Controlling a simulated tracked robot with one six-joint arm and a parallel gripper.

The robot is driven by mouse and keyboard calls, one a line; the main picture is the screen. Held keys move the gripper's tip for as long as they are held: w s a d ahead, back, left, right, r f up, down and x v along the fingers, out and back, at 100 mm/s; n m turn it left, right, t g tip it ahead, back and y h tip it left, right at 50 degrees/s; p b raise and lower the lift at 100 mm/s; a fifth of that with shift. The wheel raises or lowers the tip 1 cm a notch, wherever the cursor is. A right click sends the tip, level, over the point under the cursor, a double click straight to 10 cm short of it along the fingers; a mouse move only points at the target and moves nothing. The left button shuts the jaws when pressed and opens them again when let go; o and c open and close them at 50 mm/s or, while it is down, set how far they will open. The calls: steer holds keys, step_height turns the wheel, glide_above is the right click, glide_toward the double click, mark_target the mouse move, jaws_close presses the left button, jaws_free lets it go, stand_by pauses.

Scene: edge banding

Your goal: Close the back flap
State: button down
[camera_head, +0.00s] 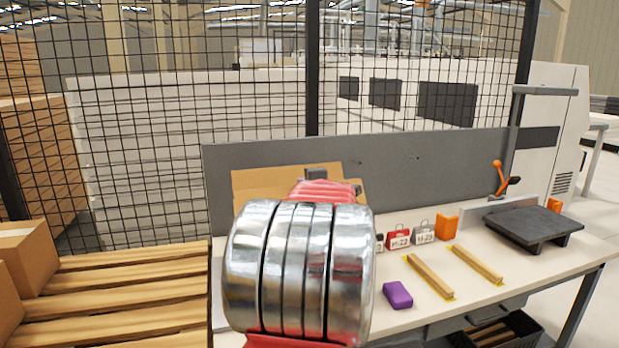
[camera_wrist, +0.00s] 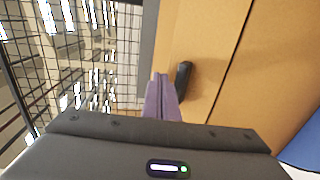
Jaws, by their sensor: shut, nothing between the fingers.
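A cardboard flap (camera_head: 262,183) shows upright behind my arm in the head view, against the grey back panel. My arm hides the rest of the box. In the wrist view cardboard (camera_wrist: 222,45) fills the right half, with a dark seam running down it. A small black piece (camera_wrist: 184,79) stands against the cardboard. My gripper (camera_wrist: 160,78) has its two purplish fingers together, empty, at the cardboard's left side and just left of the black piece. I cannot tell whether the fingers touch the cardboard. My gripper's fingers are hidden in the head view.
The white table (camera_head: 480,287) holds a purple block (camera_head: 398,295), two wooden strips (camera_head: 430,276), red and grey padlock-shaped items, an orange block (camera_head: 447,228) and a dark plate (camera_head: 533,227). A pallet (camera_head: 130,290) with cartons is at left. Mesh fencing stands behind.

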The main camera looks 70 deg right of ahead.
steer(key=s+a+r, duration=0.6)
steer(key=a+r, duration=0.2)
steer(key=shift+s+a, duration=0.25)
steer(key=shift+a, duration=0.05)
stand_by(0.4)
